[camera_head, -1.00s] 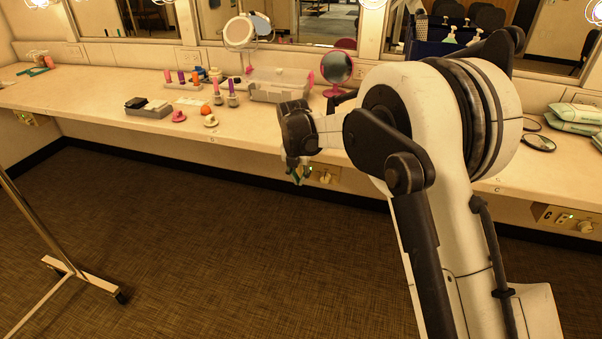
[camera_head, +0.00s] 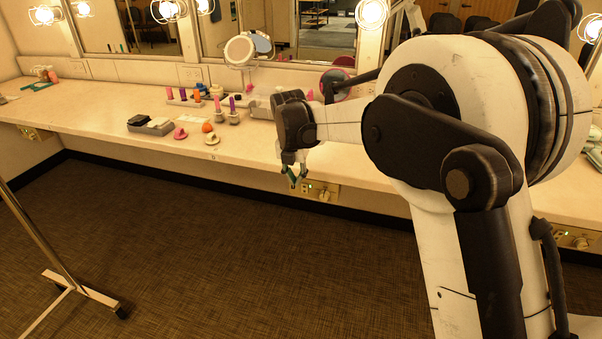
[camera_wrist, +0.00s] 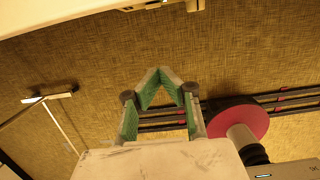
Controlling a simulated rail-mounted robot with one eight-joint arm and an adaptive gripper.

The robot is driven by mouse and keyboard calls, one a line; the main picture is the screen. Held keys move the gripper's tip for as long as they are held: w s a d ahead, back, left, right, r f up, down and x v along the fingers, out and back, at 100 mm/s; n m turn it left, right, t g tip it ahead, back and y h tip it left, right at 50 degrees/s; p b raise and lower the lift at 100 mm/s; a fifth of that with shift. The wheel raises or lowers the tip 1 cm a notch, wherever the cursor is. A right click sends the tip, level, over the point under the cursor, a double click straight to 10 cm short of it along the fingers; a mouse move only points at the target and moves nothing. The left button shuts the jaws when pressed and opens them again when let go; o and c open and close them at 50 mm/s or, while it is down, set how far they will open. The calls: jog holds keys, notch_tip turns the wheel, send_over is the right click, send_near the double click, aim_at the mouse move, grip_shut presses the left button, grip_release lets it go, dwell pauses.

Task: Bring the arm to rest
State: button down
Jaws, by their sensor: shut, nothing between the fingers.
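My gripper (camera_head: 294,176) hangs pointing down in front of the counter's front edge, near the middle of the head view. It is above the carpeted floor and holds nothing. In the wrist view my gripper's green-lined fingers (camera_wrist: 160,76) come together at the tips, with carpet behind them. My arm is bent, with its large white shoulder and upper links filling the right of the head view.
The long counter (camera_head: 90,105) bears a grey tray (camera_head: 150,126), an orange ball (camera_head: 207,127) and several bottles. A round mirror (camera_head: 240,50) stands behind. A metal stand (camera_head: 60,260) is at left. Outlet panels (camera_head: 318,190) sit below the counter edge. Open floor lies at centre.

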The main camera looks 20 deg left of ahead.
jog(key=s+d+r+m+t+p, duration=0.15)
jog(key=s+d+r+m, duration=0.25)
jog(key=d+r+m, duration=0.7)
jog(key=s+d+r+m+t+p, duration=0.15)
jog(key=s+d+r+m, duration=0.5)
jog(key=d, duration=0.85)
jog(key=s+d+r+m+t+p, duration=0.1)
jog(key=s+d+m+p, duration=0.4)
jog(key=s+d+m, duration=1.3)
jog(key=shift+s+d+m+t, duration=0.35)
jog(key=shift+s+d+t, duration=0.3)
jog(key=shift+s, duration=0.95)
jog(key=c, duration=2.4)
grip_release()
jog(key=shift+c, duration=0.2)
